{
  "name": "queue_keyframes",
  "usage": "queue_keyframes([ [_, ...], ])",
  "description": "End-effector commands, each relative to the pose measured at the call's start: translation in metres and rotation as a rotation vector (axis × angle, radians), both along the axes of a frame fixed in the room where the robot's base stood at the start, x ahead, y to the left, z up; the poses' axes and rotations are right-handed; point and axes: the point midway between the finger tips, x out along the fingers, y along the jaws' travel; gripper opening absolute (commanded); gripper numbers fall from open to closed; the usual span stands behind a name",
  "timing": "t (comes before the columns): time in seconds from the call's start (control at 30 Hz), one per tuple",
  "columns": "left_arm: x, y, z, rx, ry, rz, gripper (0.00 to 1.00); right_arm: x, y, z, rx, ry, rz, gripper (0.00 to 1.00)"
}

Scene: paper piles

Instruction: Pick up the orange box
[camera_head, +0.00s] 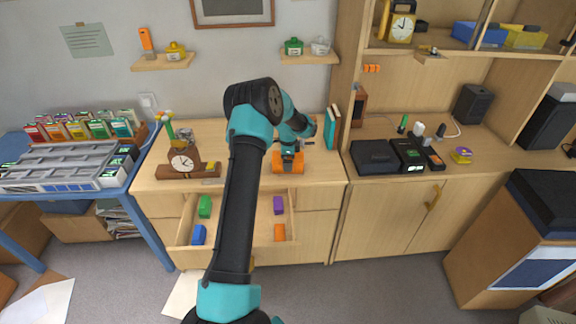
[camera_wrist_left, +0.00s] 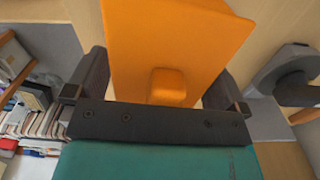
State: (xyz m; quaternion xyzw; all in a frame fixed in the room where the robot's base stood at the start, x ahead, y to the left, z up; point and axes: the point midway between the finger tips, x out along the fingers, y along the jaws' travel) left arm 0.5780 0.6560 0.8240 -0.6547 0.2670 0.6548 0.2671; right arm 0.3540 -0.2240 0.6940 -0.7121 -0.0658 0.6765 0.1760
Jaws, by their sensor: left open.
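An orange box-like object (camera_head: 288,168) stands on the wooden cabinet top. My left gripper (camera_head: 289,153) is over it in the head view. In the left wrist view the orange box (camera_wrist_left: 175,40) shows a broad flat face with a rounded orange knob, between the two dark fingers of my left gripper (camera_wrist_left: 152,88). The fingers stand apart and open; contact with the box cannot be told. A smaller orange block (camera_head: 279,232) lies in the open drawer (camera_head: 240,240). My right gripper is not in view.
The drawer also holds a green block (camera_head: 205,206), a purple block (camera_head: 278,205) and a blue block (camera_head: 198,234). A wooden clock (camera_head: 181,163) stands left on the cabinet top, and books (camera_head: 331,128) stand at the right. Black devices (camera_head: 375,157) sit farther right.

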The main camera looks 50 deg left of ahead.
Motion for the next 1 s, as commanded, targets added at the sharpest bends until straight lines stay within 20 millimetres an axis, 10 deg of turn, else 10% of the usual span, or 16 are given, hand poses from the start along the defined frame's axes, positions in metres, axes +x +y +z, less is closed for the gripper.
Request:
queue_keyframes([
  [0.17,-0.0001,0.0001,0.0001,0.0,0.0,0.0,1.0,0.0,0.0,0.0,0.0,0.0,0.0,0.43],
  [0.6,0.0,0.0,0.0002,0.0,0.0,0.0,0.58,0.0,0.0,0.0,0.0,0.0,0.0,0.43],
  [1.0,0.0004,0.0004,0.0063,0.001,-0.001,0.0,0.58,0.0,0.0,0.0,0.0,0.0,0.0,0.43],
])
